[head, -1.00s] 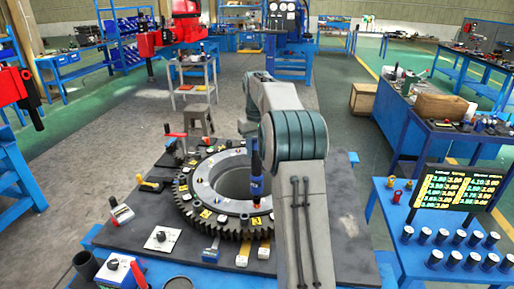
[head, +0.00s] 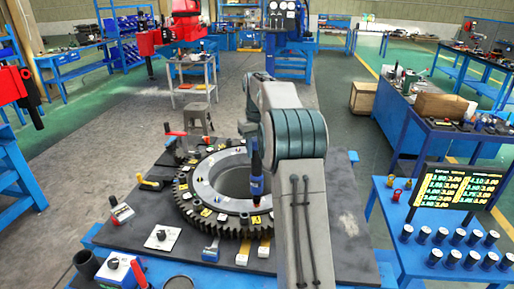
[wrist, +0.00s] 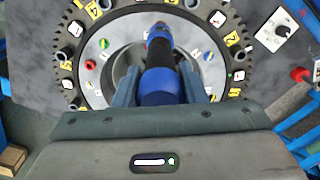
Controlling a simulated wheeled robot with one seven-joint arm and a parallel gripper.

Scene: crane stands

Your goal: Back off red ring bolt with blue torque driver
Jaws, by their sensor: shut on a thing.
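The blue torque driver (head: 256,184) stands roughly upright over the near rim of the toothed ring (head: 203,216). My gripper (wrist: 158,88) is shut on the driver, with a finger on each side of its blue and black body in the wrist view. A red-orange spot (head: 256,206) shows at the driver's lower end. I cannot tell whether it is the red ring bolt or part of the driver, nor whether the tip touches. In the wrist view the driver's far end (wrist: 158,32) lies over the ring, with a little red beside it.
The ring lies on a dark plate (head: 342,220) with yellow number tags and several small fittings around it. A box with a black knob (head: 162,238) sits at the front left. A blue side table (head: 395,260) at the right carries several dark cylinders and a lit display (head: 457,188).

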